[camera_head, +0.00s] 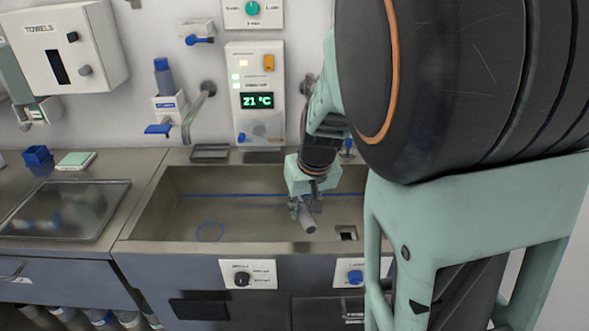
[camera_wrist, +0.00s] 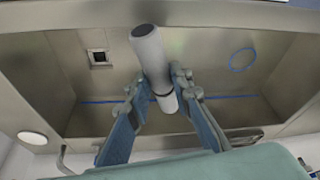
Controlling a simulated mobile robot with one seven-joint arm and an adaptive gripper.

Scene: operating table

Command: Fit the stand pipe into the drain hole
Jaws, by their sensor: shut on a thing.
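My gripper (camera_head: 306,203) reaches down into the sink basin and is shut on the stand pipe (camera_head: 308,221). The pipe is a grey cylinder and is tilted in the head view. In the wrist view the pipe (camera_wrist: 152,60) sits between the two fingers (camera_wrist: 156,92), with a dark ring near its lower part. The drain hole (camera_head: 346,233) is a dark opening in a light square on the basin floor, to the right of the pipe. In the wrist view the drain hole (camera_wrist: 99,57) is to the left of the pipe, apart from it.
The steel sink basin (camera_head: 165,215) has raised walls around the pipe. A blue circle (camera_head: 210,232) marks its floor at left, and a blue line runs along its back wall. A faucet (camera_head: 198,108) and a 21 °C panel (camera_head: 257,120) are behind. A steel counter (camera_head: 130,165) lies left.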

